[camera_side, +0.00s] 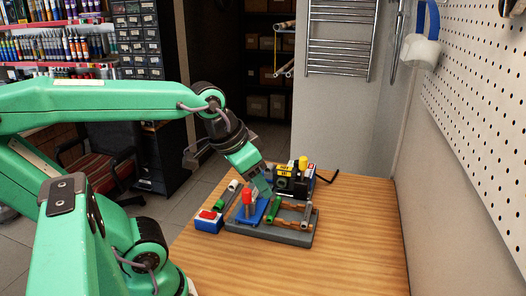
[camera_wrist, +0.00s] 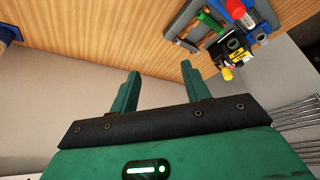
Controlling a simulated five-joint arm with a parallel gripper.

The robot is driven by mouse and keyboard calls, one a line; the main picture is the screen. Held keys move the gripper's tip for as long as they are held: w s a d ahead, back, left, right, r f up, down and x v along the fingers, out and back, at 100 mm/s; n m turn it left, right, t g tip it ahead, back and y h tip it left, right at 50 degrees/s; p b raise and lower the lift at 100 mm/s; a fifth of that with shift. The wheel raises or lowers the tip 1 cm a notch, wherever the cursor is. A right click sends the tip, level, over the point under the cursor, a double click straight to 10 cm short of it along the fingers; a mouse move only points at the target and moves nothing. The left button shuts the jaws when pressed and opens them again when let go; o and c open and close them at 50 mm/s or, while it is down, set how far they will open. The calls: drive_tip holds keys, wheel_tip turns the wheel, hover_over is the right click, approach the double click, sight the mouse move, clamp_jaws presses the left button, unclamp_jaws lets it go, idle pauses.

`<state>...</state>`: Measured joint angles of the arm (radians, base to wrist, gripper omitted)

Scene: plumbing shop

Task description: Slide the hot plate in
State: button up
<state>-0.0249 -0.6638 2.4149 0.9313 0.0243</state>
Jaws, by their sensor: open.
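The hot plate appears to be the black block with a yellow label (camera_side: 284,171), standing at the back of the grey fixture. It has an upright yellow knob (camera_side: 303,162). A green pipe piece (camera_side: 268,215) and a blue slide with a red handle (camera_side: 247,197) sit on the grey base (camera_side: 262,235). My gripper (camera_side: 265,190) is above the fixture, in front of the block. In the wrist view its fingers (camera_wrist: 160,88) are apart with nothing between them.
A blue, white and red box (camera_side: 208,222) stands left of the fixture. Wooden table (camera_side: 340,240) is clear to the right and front. A pegboard wall (camera_side: 475,110) rises at right. A black bent rod (camera_side: 328,177) lies behind the block.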

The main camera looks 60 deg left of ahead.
drive_tip(key=w+a+r+g, duration=0.1)
drive_tip(key=w+a+r, duration=0.2)
drive_tip(key=w, duration=0.4)
drive_tip(key=g, duration=0.4)
hover_over(303, 157)
drive_tip(key=f, duration=0.4)
drive_tip(key=d+f, duration=0.1)
drive_tip(key=f, duration=0.1)
drive_tip(key=shift+s+f, duration=0.15)
drive_tip(key=shift+f, duration=0.1)
drive_tip(key=shift+w+a+f, duration=0.2)
drive_tip(key=shift+a+f, duration=0.1)
drive_tip(key=shift+a, duration=0.1)
drive_tip(key=shift+f, duration=0.1)
drive_tip(key=shift+f, duration=3.8)
drive_tip(key=shift+c, duration=0.5)
drive_tip(key=shift+s, duration=0.1)
clamp_jaws()
